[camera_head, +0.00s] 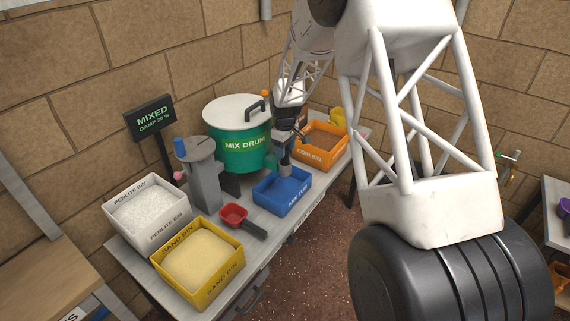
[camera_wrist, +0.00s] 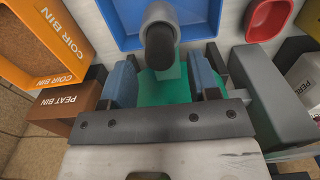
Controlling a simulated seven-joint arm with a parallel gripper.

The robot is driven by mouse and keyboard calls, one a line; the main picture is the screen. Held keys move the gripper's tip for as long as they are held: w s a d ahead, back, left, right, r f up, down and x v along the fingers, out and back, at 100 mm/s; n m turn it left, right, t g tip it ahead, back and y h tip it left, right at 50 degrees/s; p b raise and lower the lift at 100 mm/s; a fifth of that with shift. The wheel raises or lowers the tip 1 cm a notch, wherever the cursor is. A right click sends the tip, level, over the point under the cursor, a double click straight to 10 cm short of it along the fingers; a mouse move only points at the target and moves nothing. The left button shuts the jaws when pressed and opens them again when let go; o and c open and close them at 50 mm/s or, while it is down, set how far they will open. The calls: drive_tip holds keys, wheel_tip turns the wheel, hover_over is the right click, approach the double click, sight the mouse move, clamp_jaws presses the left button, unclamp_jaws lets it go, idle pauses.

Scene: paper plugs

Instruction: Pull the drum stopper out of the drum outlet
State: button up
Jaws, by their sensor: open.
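The green mix drum (camera_head: 238,146) with a white lid stands on the bench. In the wrist view a strip of its green wall (camera_wrist: 165,92) shows between my fingers. A grey rounded piece with a dark end, which looks like the drum stopper (camera_wrist: 160,46), sits at the drum outlet above the blue tray. Where stopper and outlet meet is hard to tell. My gripper (camera_wrist: 161,62) is open, with one blue-grey finger on each side of the dark end and visible gaps to both. In the head view my gripper (camera_head: 290,133) is small and partly hidden at the drum's front right.
The blue mix tray (camera_head: 283,207) lies below the outlet. The orange coir bin (camera_head: 322,155) is to the right, and a grey stand (camera_head: 203,180) is to the left. A red scoop (camera_head: 234,214), the yellow sand bin (camera_head: 233,268) and the white perlite bin (camera_head: 156,236) are nearer.

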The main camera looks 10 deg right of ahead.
drive_tip(key=shift+f, duration=1.05)
drive_tip(key=c, duration=1)
